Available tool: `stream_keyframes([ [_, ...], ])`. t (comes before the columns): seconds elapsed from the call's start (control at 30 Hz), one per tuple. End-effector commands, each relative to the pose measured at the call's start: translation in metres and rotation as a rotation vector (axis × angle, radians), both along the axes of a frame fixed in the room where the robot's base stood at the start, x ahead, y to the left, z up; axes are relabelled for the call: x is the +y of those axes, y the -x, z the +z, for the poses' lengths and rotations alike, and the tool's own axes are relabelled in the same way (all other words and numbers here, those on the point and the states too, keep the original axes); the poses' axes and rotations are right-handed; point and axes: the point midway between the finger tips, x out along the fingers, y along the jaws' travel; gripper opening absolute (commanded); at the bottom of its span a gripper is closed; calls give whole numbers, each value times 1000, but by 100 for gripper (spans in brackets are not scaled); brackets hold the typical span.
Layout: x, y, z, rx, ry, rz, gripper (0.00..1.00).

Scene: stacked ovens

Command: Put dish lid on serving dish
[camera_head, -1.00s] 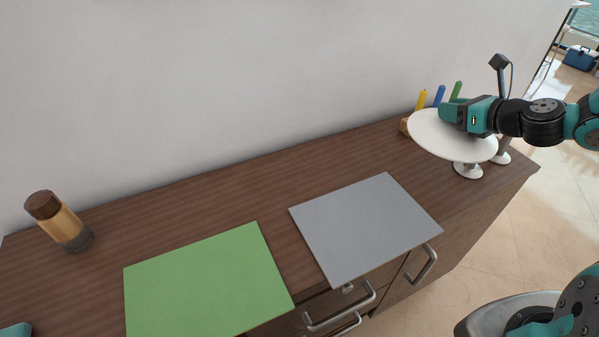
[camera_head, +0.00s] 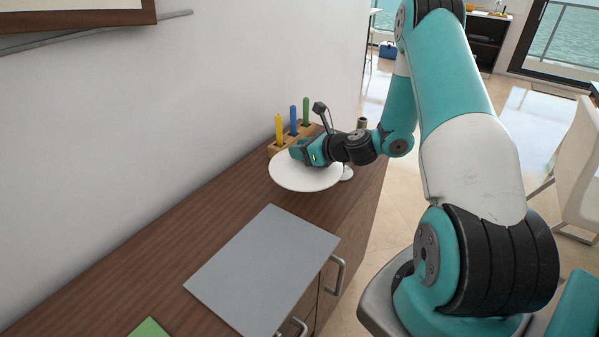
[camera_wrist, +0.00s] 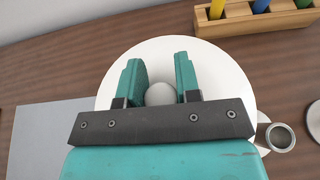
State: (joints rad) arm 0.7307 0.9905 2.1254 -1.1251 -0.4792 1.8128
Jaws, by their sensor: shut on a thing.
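My gripper (camera_head: 302,152) is over a round white disc, which looks like the dish lid (camera_head: 300,177), above the far end of the wooden counter. In the wrist view, the two teal fingers (camera_wrist: 160,85) are shut on a pale round knob (camera_wrist: 160,94) at the middle of the lid (camera_wrist: 232,80). The lid looks about level. I cannot make out a separate serving dish; anything under the lid is hidden by it. I cannot tell whether the lid touches something below.
A wooden block with yellow, blue and green pieces (camera_head: 292,128) stands close behind the lid. A grey cup-like thing (camera_wrist: 279,137) is right of it. A grey mat (camera_head: 262,270) and part of a green mat (camera_head: 150,328) lie nearer. The wall bounds the left.

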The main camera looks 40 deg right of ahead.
Motion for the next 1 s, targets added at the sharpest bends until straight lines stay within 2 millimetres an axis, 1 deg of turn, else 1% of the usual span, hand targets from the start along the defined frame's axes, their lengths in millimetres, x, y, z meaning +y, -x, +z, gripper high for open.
stream_keyframes([
  [0.03, 0, 0, -12, 1, -4, 0, 0],
  [0.1, 1, 0, -23, 1, -2, 1, 0],
  [0.27, 0, -1, -37, -2, 0, 1, 0],
  [0.5, 1, 0, -69, -1, -1, 2, 0],
  [0.6, 1, 0, -74, -2, 0, 1, 0],
  [0.8, 1, 0, -73, -2, 1, 2, 0],
  [0.9, 1, 0, -76, -2, 0, 1, 0],
  [0.93, 1, 0, -77, -1, 0, 1, 33],
  [0.97, 1, 0, -76, -1, 0, 1, 40],
  [1.0, 1, 0, -76, -1, 0, 1, 49],
])
